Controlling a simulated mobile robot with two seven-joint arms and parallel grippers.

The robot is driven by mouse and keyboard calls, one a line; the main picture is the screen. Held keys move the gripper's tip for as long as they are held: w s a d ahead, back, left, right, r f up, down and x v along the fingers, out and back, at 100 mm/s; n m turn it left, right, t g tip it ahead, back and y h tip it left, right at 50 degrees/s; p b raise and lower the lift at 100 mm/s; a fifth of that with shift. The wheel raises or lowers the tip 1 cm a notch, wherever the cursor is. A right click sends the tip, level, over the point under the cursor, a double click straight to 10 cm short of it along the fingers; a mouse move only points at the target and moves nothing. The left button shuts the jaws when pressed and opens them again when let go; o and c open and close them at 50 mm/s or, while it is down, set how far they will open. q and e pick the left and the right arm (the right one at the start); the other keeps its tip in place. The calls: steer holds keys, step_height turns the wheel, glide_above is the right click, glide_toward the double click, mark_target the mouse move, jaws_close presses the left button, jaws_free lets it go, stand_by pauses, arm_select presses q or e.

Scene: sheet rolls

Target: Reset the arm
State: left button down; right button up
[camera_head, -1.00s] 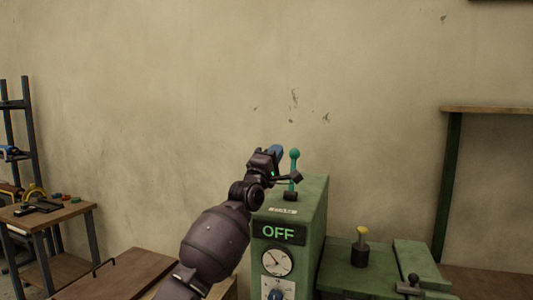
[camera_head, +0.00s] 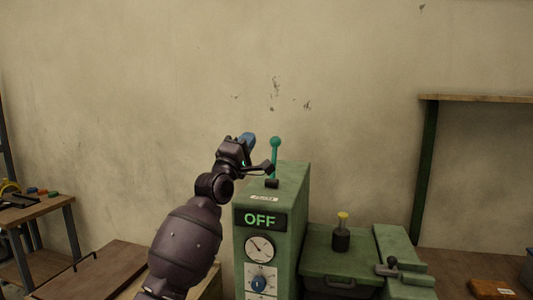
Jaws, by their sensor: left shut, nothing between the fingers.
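My left arm comes in from the lower left, and its gripper (camera_head: 258,154) is shut and empty beside the top of the green machine box (camera_head: 293,190). The gripper is at the left of the upright teal lever (camera_head: 275,158), very close to it; I cannot tell whether they touch. My right gripper is not in view.
A lower green bench section with a yellow-topped dark post (camera_head: 341,233) and a clamp-like handle (camera_head: 392,266) stands to the right. A wooden table (camera_head: 40,212) with small items is at the left. A shelf frame (camera_head: 425,170) stands at the right. The wall above is clear.

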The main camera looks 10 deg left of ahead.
arm_select(q)
steer(key=s+a+f+m+g+y, duration=0.15)
steer(key=s+f+m, duration=0.35)
steer(key=f, duration=0.6)
steer(key=s+f+m+g+y, duration=0.1)
steer(key=s+f+m+g, duration=0.1)
steer(key=s+f+m, duration=0.65)
steer(key=s+f+m+g+y, duration=0.1)
steer(key=s+f+m+g, duration=0.15)
steer(key=f, duration=1.05)
steer(key=s+a+f+g+y, duration=0.1)
steer(key=s+a+f+g, duration=0.1)
steer(key=s+f, duration=1)
steer(key=s+a+f+n+g+y, duration=0.1)
steer(key=s+a+f+g+y, duration=0.1)
steer(key=s+f, duration=1)
steer(key=s+g, duration=0.1)
steer(key=s, duration=0.3)
steer(key=shift+a+n+g, duration=0.2)
steer(key=shift+n+g, duration=0.1)
steer(key=shift+s, duration=0.1)
